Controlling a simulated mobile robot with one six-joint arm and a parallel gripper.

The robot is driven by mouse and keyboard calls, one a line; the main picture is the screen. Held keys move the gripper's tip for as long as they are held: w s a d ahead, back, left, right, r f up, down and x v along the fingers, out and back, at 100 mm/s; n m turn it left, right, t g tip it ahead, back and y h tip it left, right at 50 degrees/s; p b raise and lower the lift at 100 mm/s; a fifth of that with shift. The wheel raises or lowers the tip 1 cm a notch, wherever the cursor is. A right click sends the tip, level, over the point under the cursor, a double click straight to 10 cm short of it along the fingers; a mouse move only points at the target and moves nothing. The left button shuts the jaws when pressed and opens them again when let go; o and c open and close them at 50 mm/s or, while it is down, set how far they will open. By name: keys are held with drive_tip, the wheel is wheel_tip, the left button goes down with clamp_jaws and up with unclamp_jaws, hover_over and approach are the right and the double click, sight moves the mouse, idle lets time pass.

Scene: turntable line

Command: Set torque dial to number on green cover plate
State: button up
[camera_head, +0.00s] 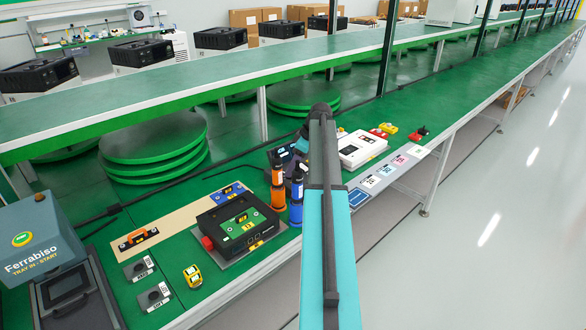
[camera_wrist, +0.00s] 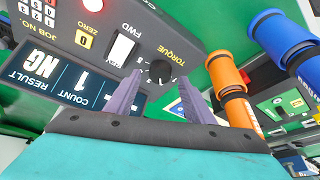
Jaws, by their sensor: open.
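The torque dial (camera_wrist: 160,72) is a round black knob on a dark grey controller (camera_wrist: 105,45), beside the word TORQUE, in the wrist view. Its pointer setting and scale numbers are too small to read. My gripper (camera_wrist: 161,78) is open, its two purple fingers on either side of the dial in the picture; I cannot tell whether they touch it. In the head view my arm hides most of the gripper and the dial. The green cover plate (camera_head: 235,229) sits in a black fixture (camera_head: 208,221) and bears a small yellow number label, too small to read surely.
A white box (camera_head: 360,148) stands right of my arm. Two grey selector switches (camera_head: 140,270) sit at front left.

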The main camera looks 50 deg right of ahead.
drive_tip(key=shift+x, duration=1)
drive_tip(key=shift+c, duration=0.3)
drive_tip(key=c, duration=1)
drive_tip(key=shift+s+a+m, duration=0.1)
drive_tip(key=shift+m, duration=0.3)
drive_tip(key=m+h, duration=0.1)
drive_tip(key=m, duration=0.1)
drive_tip(key=shift+a+m, duration=0.1)
drive_tip(key=shift+m, duration=0.3)
drive_tip(key=shift+a+m+h, duration=0.1)
drive_tip(key=shift+m+h, duration=0.9)
drive_tip(key=shift+m, duration=1.3)
